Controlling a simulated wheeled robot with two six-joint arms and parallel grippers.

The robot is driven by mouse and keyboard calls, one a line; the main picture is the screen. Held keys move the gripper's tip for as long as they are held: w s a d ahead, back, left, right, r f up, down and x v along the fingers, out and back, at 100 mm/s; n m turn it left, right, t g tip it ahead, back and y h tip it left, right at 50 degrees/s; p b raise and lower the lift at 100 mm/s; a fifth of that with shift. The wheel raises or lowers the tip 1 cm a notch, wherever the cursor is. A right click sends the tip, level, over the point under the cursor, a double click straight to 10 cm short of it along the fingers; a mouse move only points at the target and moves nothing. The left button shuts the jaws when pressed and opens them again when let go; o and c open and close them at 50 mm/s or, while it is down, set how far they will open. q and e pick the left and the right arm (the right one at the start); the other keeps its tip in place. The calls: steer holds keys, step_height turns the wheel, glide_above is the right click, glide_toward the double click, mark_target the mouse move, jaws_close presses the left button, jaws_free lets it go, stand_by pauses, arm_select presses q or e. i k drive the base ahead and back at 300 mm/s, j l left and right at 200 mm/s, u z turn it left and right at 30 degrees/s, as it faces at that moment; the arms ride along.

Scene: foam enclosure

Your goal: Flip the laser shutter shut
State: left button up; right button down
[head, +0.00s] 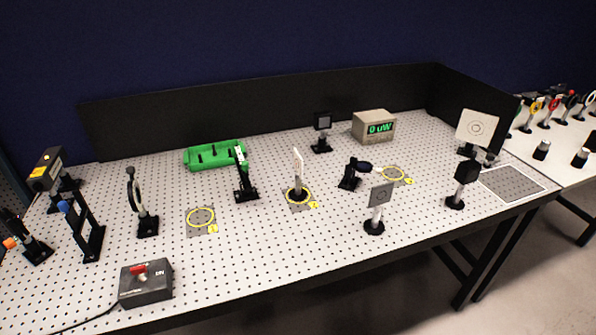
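A laser head (45,170), a dark box with a yellow top, stands on a mount at the far left of the perforated table. I cannot tell for certain which part is the laser shutter. One candidate is a black post with a tilted upright arm (241,170) left of the table's middle. Another is a short black mount (349,175) with a dark round piece (362,166) held out to its right. A black control box (146,284) with a red switch and an "ON" label sits at the front left. Neither gripper is in view.
Upright optics include a ring mount (139,203), blue-knobbed frame (82,229), disc on a post (298,173), square plate (380,196) and target card (477,128). A green tray (216,155) and meter reading "0 uW" (373,126) stand behind. The front middle is clear.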

mark_target(72, 217)
steer(key=u, duration=1.4)
steer(key=k+l+u, duration=0.1)
steer(key=l+u, duration=0.25)
steer(key=u, duration=0.15)
steer(key=k+l+u, duration=0.1)
steer(key=l+u, duration=0.25)
steer(key=u, duration=0.15)
steer(key=k+l+u, duration=0.2)
steer(key=u, duration=0.3)
steer(key=l, duration=0.1)
